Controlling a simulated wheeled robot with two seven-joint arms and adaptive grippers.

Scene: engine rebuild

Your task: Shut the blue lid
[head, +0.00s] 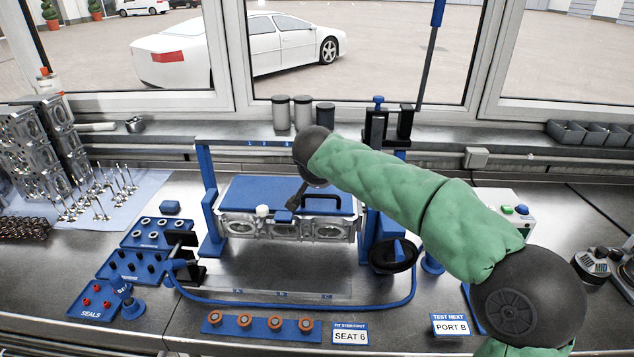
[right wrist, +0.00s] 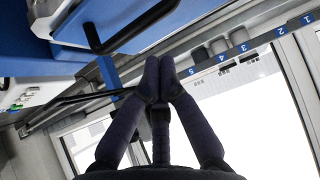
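The blue lid (head: 255,193) is a wide flat panel over the metal cylinder head (head: 283,229) in the fixture at centre. A black bar handle (head: 322,198) is on its right half. I cannot tell whether any gap stays under its front edge. My right gripper (head: 293,203) hangs over the front of the lid, just left of the handle. In the right wrist view its fingers (right wrist: 161,72) are together with nothing between them. The handle (right wrist: 130,35) shows beyond the fingers there, apart from them, with the lid (right wrist: 117,12) behind. My left gripper is out of view.
Blue posts (head: 209,205) flank the fixture. A blue hose (head: 300,304) curves across the bench in front. Blue part trays (head: 135,266) stand left, a strip of copper-coloured rings (head: 260,326) in front, and a black dish (head: 392,255) right of the fixture.

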